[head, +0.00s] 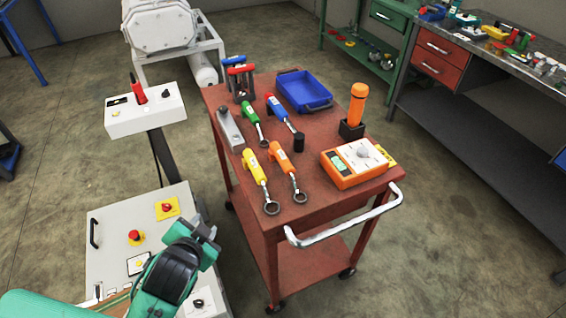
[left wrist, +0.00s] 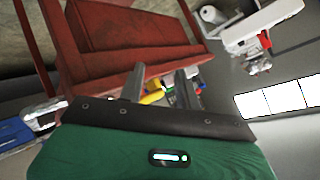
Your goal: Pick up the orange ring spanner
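The orange ring spanner (head: 279,157) lies on the red trolley top (head: 322,200), its ring end toward the front edge. A yellow-handled ring spanner (head: 254,166) lies just to its left. My left gripper (head: 206,238) is in front of and left of the trolley, apart from the spanner. In the left wrist view its two grey fingers (left wrist: 158,78) stand apart with nothing held between them. A small yellow thing (left wrist: 153,92) shows beyond them; I cannot tell which object it is. My right gripper is not in view.
A silver handle (head: 345,222) sticks out at the front right. A grey control cabinet (head: 118,222) stands left.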

